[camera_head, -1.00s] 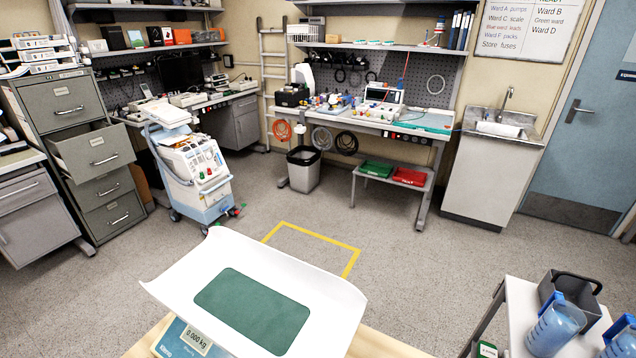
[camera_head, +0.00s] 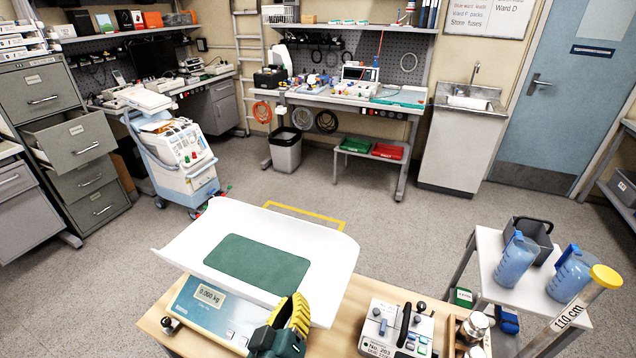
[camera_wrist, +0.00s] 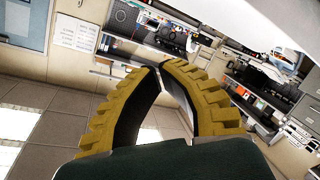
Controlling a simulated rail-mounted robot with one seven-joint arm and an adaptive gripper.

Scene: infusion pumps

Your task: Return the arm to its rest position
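My gripper (camera_head: 300,312) shows at the bottom middle of the head view, beside the front right edge of the white scale tray (camera_head: 335,262). Its yellow ribbed fingers point up. In the wrist view the two fingertips of my gripper (camera_wrist: 160,68) meet, with only a narrow wedge of space below them. Nothing is held between them. Most of my arm is outside the head view.
The baby scale (camera_head: 205,310) reads 0.000 kg on a wooden table (camera_head: 340,338). A white device (camera_head: 395,325) stands right of my gripper. A trolley (camera_head: 490,270) with blue jugs (camera_head: 515,262) is farther right. Open floor lies behind the table.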

